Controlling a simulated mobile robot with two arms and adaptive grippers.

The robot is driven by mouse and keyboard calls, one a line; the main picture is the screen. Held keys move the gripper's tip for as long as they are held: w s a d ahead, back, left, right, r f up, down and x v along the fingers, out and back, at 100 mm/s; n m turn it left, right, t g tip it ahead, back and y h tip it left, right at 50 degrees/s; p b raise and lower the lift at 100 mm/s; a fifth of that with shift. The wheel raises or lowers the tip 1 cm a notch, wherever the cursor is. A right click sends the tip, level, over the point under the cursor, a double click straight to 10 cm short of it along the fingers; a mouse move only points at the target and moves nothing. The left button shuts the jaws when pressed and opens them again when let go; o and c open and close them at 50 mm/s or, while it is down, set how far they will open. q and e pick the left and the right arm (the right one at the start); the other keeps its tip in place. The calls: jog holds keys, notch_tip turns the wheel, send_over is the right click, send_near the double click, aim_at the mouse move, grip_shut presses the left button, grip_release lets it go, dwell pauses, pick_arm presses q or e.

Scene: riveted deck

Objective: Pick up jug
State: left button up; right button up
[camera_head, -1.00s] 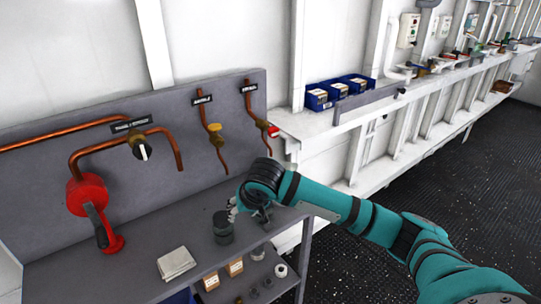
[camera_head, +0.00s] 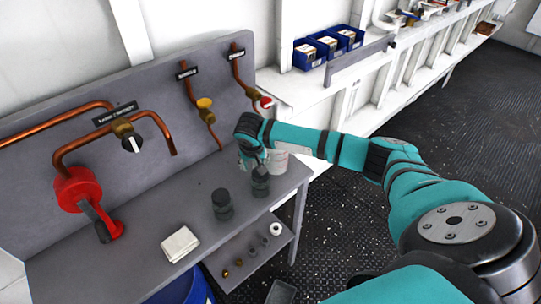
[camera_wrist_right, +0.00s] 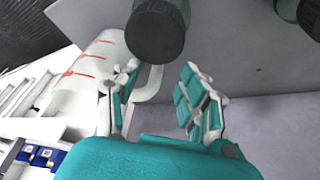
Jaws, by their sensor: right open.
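The jug is white with red marks on its side, and it shows best in the right wrist view (camera_wrist_right: 92,72), lying across the left of the picture. Its pale handle (camera_wrist_right: 151,84) reaches in between the fingers. In the head view the jug (camera_head: 279,161) stands at the right end of the grey bench, partly hidden behind my right gripper (camera_head: 251,160). The right gripper also shows in the wrist view (camera_wrist_right: 160,92), open, with one finger on each side of the handle. I cannot tell whether a finger touches it. My left gripper is not in view.
Two dark canisters (camera_head: 222,204) (camera_head: 260,182) stand on the bench, one close to my right gripper. A folded cloth (camera_head: 180,243) lies on the left part. A red valve (camera_head: 85,195) and copper pipes (camera_head: 100,136) stand along the back panel. Blue bins (camera_head: 328,45) sit on the ledge.

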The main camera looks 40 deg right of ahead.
jog(key=shift+s+d+f, duration=0.1)
jog(key=shift+d+f, duration=0.05)
jog(key=shift+f, duration=0.1)
jog(key=shift+d+f+p, duration=0.1)
jog(key=shift+f+p, duration=0.25)
jog(key=shift+p, duration=0.05)
jog(key=x, duration=0.4)
jog(key=shift+w+f+p, duration=0.15)
jog(key=shift+w+p, duration=0.1)
jog(key=shift+p, duration=0.15)
grip_shut()
